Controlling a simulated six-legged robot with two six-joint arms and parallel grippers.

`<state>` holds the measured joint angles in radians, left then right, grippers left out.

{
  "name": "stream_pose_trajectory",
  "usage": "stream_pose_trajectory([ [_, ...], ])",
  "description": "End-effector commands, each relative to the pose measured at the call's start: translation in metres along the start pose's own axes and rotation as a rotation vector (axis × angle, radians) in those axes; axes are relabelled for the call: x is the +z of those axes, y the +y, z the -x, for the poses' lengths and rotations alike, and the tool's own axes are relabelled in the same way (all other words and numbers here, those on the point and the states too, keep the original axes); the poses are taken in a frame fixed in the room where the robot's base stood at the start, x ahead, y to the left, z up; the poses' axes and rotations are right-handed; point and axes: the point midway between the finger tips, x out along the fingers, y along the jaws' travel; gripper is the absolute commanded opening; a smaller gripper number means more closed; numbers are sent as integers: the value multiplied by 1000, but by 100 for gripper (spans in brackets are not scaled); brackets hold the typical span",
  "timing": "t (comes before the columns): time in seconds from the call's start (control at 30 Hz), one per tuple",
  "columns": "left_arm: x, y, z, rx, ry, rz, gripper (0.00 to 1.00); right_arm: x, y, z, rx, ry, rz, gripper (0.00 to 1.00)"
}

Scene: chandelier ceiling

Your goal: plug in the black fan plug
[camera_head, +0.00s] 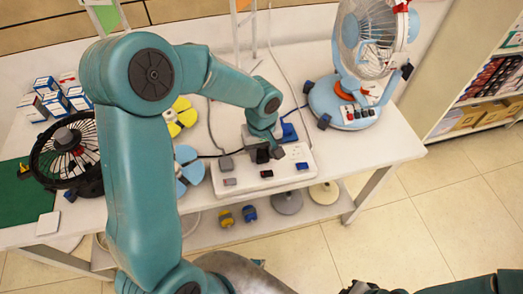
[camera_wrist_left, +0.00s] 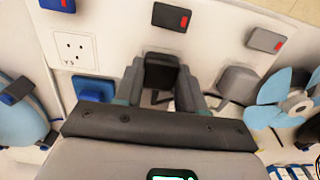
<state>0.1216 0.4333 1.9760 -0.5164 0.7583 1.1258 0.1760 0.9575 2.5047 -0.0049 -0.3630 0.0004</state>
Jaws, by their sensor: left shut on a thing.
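My left gripper (camera_head: 262,153) is over the rear part of the white socket board (camera_head: 250,184) on the table. In the left wrist view its two fingers (camera_wrist_left: 160,88) are shut on the black plug (camera_wrist_left: 161,72), one on each side. The plug is close to the board face; its prongs are hidden, so I cannot tell whether it touches or enters a socket. An open socket (camera_wrist_left: 75,47) shows to its left in the wrist view. The black fan (camera_head: 68,152) stands at the table's left. Something of my right arm shows at the bottom right edge, its fingertips unclear.
A grey plug (camera_head: 225,163) and a blue plug (camera_head: 289,133) sit on either side of my left gripper. Black switches with red marks (camera_wrist_left: 265,40) line the board. A blue-and-white fan (camera_head: 345,105) stands at right. Small boxes (camera_head: 53,100) stand at left.

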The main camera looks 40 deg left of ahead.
Motion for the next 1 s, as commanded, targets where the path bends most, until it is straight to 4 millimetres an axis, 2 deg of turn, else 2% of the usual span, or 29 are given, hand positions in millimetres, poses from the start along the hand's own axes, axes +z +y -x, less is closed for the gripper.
stream_pose_trajectory([
  [0.2, 0, 0, -5, 0, 0, 0, 13, 0, 2, -5, 0, 0, 0, 0],
  [0.23, 0, 0, -4, 0, 0, 0, 49, 0, 1, -4, 0, 0, 0, 0],
  [0.3, 0, 0, -4, 0, 0, 0, 69, 0, 1, -4, 0, 0, 0, 0],
  [0.67, 0, 0, 1, 1, 1, 0, 69, 0, 1, -3, 0, 0, 0, 0],
  [0.77, -1, 0, 15, 2, 4, 1, 69, 0, 1, -2, 0, 0, 0, 0],
  [1.0, -1, 1, 72, 5, 5, 0, 69, 0, 0, 1, 0, 0, 0, 0],
])
